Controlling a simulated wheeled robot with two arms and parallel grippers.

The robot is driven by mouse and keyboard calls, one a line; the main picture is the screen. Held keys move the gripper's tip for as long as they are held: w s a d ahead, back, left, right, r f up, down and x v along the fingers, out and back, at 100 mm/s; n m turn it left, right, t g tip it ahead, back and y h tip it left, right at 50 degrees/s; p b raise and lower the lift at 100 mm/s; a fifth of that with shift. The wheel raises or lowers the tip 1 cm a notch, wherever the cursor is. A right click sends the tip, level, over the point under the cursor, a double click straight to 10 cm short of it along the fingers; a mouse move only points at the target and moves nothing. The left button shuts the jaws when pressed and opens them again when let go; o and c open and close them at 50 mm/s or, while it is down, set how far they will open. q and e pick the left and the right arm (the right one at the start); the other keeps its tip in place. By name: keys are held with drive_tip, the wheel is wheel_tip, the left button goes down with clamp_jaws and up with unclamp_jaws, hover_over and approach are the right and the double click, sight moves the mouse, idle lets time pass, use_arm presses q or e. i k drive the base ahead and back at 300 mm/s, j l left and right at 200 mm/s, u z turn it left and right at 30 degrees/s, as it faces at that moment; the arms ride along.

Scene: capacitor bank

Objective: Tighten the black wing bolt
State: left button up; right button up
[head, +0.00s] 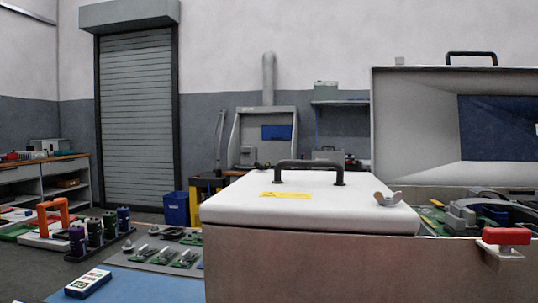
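A wing bolt (388,199) stands near the right end of the white lid (300,203) of a metal box. It looks tan or metallic grey, with two raised wings, rather than black. I cannot tell from here how far it is screwed in. No clearly black wing bolt shows in the head view. Neither of my grippers is in view.
The lid has a black handle (310,166) and a yellow label (285,195). To the right are an open case lid (415,125), circuit parts (475,212) and a red knob (506,236).

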sight(267, 165)
drive_tip(key=j+z, duration=0.25)
drive_tip(key=j, duration=0.2)
drive_tip(key=k+j+z, duration=0.1)
drive_tip(key=j+z, duration=0.15)
drive_tip(key=j, duration=0.2)
drive_tip(key=k+j+z, duration=0.1)
drive_tip(key=j+z, duration=0.15)
drive_tip(key=j, duration=0.2)
drive_tip(key=k+j+z, duration=0.25)
drive_tip(key=j, duration=0.2)
drive_tip(key=i, duration=0.1)
